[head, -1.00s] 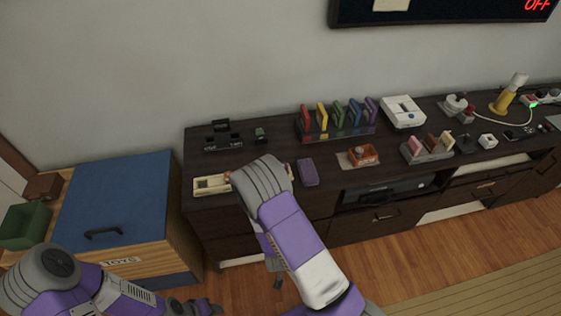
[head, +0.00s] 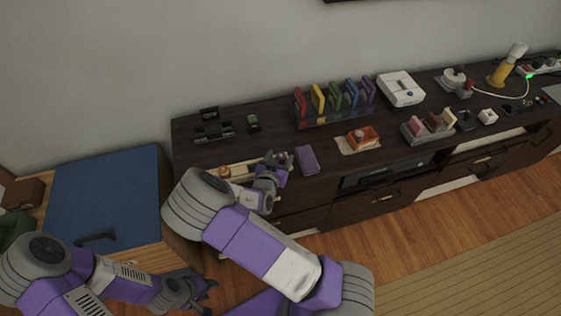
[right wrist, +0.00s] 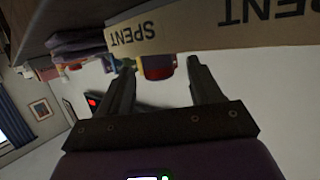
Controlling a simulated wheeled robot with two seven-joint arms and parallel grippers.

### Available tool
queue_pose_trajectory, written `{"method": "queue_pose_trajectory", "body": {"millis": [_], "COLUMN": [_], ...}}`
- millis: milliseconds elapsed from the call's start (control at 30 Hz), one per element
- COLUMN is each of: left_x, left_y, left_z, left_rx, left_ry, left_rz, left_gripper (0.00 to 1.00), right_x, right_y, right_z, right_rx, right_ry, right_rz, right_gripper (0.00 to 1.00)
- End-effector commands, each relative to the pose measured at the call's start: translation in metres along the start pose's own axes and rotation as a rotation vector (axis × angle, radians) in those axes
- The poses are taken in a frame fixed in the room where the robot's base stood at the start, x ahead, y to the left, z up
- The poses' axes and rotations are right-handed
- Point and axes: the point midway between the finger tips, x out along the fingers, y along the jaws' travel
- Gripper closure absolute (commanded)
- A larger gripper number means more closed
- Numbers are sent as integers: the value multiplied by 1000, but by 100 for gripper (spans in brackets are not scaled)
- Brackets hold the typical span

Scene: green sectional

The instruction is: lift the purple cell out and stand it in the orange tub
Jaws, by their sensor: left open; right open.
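No separate purple cell can be made out for certain; a purple upright piece (head: 368,89) stands at the right end of the coloured row on the cabinet. A small orange tub-like container (head: 362,137) sits on a pale mat, right of my right gripper. My right gripper (head: 280,160) is open and empty, at the cabinet's front beside a beige tray (head: 236,166). In the right wrist view its two fingers (right wrist: 157,78) are apart below the tray's SPENT wall (right wrist: 185,32). My left gripper (head: 211,289) is open and empty, low in front of the cabinet.
A folded purple cloth-like item (head: 307,160) lies just right of my right gripper. A black holder (head: 213,132) and small green block (head: 253,123) stand behind the tray. A white device (head: 401,89) is farther right. A blue-topped toy chest (head: 105,195) stands left.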

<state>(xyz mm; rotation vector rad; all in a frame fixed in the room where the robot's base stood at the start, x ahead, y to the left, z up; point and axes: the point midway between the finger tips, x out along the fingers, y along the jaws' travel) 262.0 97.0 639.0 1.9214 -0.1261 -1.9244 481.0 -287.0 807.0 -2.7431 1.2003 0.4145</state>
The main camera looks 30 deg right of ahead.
Motion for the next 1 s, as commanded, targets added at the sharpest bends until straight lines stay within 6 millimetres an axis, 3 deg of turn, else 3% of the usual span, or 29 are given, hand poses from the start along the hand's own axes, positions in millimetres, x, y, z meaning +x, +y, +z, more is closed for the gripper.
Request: {"method": "queue_pose_trajectory", "body": {"millis": [133, 400, 800, 1000], "left_x": [4, 4, 4, 3], "left_y": [-2, -1, -1, -1], "left_z": [0, 0, 0, 0], "left_rx": [0, 0, 0, 0], "left_ry": [0, 0, 0, 0], "left_rz": [0, 0, 0, 0], "left_gripper": [57, 57, 57, 57], "right_x": [16, 18, 18, 18], "right_y": [0, 0, 0, 0], "right_z": [0, -1, -1, -2], "right_rx": [1, 0, 0, 0], "right_ry": [-1, -1, -1, -1], "right_rz": [1, 1, 0, 0], "right_gripper": [36, 37, 96, 96]}}
